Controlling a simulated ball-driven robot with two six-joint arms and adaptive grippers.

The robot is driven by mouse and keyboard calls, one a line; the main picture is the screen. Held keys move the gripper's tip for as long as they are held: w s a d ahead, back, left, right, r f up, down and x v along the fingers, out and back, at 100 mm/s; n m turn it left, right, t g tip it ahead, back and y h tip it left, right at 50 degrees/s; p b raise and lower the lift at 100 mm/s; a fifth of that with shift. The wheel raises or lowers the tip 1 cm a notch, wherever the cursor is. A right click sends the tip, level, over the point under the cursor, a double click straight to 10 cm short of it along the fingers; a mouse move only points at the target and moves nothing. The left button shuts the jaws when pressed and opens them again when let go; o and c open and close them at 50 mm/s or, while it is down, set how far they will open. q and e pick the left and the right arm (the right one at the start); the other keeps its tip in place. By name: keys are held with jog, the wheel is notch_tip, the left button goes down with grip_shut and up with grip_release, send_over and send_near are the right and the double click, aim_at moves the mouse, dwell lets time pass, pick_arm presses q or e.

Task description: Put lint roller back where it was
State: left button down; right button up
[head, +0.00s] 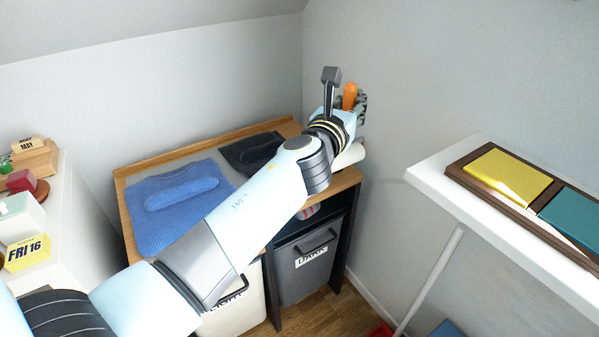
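My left arm reaches from the lower left across the wooden-topped cabinet (180,155). My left gripper (360,104) is at its far end, above the cabinet's right back corner. An orange piece (349,95) shows upright beside the gripper. It may be part of the lint roller, but I cannot tell, nor whether the gripper holds it. No lint roller shows clearly. My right gripper is not in view.
A folded blue knit garment (165,215) and a dark folded cloth (245,152) lie on the cabinet. A dark bin (305,265) stands below. A white shelf (425,172) with yellow and teal panels is at right.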

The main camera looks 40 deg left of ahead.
pick_arm(q)
jog(key=s+a+f+b, duration=0.2)
jog(key=a+f+b, duration=0.7)
jog(key=a+f, duration=0.2)
jog(key=shift+b, duration=0.35)
jog(key=c, duration=1.5)
grip_release()
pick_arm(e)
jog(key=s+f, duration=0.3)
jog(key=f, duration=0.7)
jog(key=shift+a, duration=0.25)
pick_arm(q)
jog(key=shift+o, duration=0.2)
jog(key=shift+r, duration=0.1)
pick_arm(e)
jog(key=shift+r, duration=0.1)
pick_arm(q)
jog(key=s+d, duration=0.2)
jog(key=s, duration=1)
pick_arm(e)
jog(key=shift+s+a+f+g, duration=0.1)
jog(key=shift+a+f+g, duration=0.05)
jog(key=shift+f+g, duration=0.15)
pick_arm(q)
jog(key=shift+w+r, duration=0.1)
